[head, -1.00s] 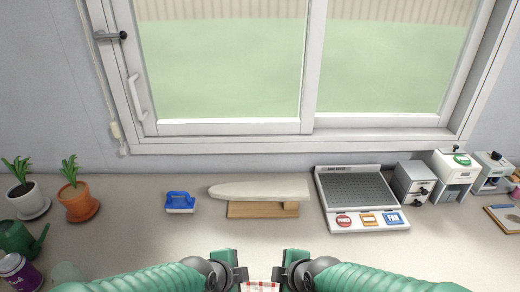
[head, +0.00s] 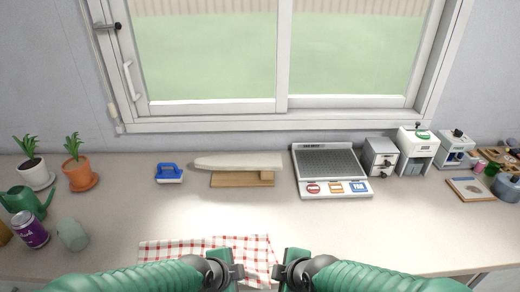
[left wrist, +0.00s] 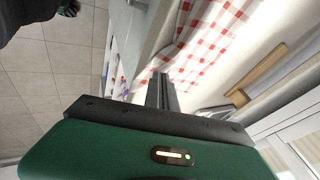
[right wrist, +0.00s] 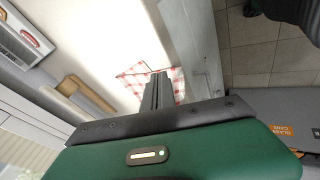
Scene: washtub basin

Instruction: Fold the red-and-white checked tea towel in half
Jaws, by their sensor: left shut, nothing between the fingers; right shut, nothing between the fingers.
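The red-and-white checked tea towel (head: 255,248) lies on the worktop at the front, partly hidden behind my arms and grippers in the head view. Its near part is out of sight. It also shows in the left wrist view (left wrist: 210,42) and the right wrist view (right wrist: 133,82). My left gripper (head: 236,270) is shut and empty at the towel's near right part. My right gripper (head: 281,270) is shut and empty just beside the towel's right edge. The dark fingers show shut in the left wrist view (left wrist: 162,90) and right wrist view (right wrist: 156,90). I cannot tell whether they touch the cloth.
Behind the towel stand a blue brush (head: 169,173), a small ironing board (head: 238,162) and a grey-topped tray unit (head: 332,165). A purple can (head: 30,230) and a pale cup (head: 72,235) stand at left. The worktop (head: 400,230) right of the towel is clear.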

